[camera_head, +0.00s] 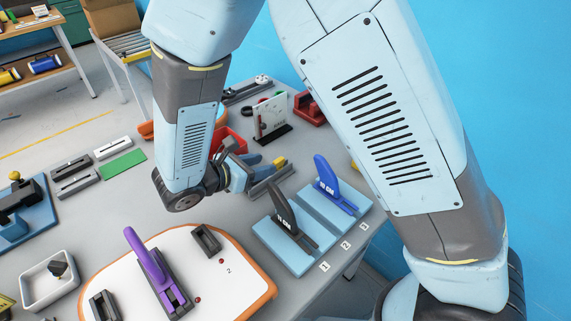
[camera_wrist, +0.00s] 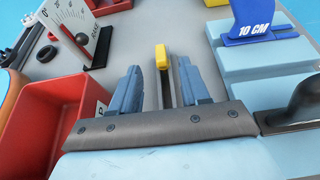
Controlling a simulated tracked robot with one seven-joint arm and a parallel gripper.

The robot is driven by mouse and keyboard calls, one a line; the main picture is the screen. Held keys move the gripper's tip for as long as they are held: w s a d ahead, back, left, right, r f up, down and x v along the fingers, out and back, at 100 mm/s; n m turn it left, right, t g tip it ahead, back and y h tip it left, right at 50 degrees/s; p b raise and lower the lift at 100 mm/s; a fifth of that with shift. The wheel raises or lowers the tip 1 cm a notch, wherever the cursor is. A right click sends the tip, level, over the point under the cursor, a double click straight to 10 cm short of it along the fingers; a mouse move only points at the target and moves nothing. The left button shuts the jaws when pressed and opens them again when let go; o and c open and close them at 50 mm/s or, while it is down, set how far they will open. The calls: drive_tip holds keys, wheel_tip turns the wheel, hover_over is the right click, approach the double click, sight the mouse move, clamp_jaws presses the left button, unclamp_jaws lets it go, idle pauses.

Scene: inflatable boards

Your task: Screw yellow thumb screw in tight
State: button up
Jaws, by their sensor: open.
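A small yellow piece (camera_wrist: 161,57), which looks like the yellow thumb screw, stands on a narrow dark stem or slot in the wrist view. Its yellow top also shows in the head view (camera_head: 279,161), beside my gripper. My gripper (camera_wrist: 160,72) has its two blue fingers apart, one on each side of the yellow piece's line, with nothing held. The yellow piece appears between and just beyond the fingertips; whether they touch it I cannot tell. In the head view my gripper (camera_head: 252,172) is low over the grey table, partly hidden by my wrist.
A red bin (camera_wrist: 65,125) stands close left of my gripper, with a white gauge plate (camera_wrist: 82,22) beyond. Blue boards with a black fin (camera_head: 283,212) and a blue "10 CM" fin (camera_head: 325,172) stand close right. A white orange-edged board (camera_head: 120,262) lies in front.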

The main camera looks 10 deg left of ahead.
sight(277, 161)
drive_tip(key=shift+x, duration=2.55)
drive_tip(key=shift+r, duration=0.1)
drive_tip(key=shift+c, duration=0.4)
clamp_jaws()
